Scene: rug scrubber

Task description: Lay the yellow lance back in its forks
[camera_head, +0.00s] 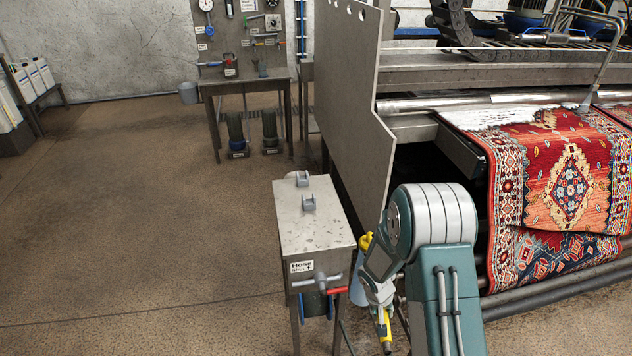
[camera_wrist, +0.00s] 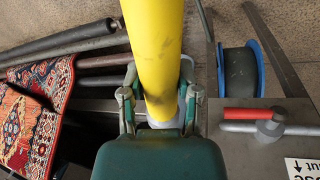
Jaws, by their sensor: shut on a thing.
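The yellow lance (camera_wrist: 155,50) runs up the middle of the wrist view, and my gripper (camera_wrist: 158,108) is shut around it. In the head view, parts of the lance (camera_head: 386,327) show above and below my gripper (camera_head: 376,290), which hides its middle. The lance hangs steeply tilted beside the right side of a grey metal stand (camera_head: 318,232). Two small grey forks (camera_head: 303,180) stand one behind the other on the stand's top, and both look empty. The forks do not show in the wrist view.
The stand's front has a red-handled valve (camera_head: 323,291), a "hose shut" label and a blue reel (camera_head: 318,305). A tall metal panel (camera_head: 352,110) rises behind it. The rug machine with a red patterned rug (camera_head: 560,180) lies to the right. Open floor lies left.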

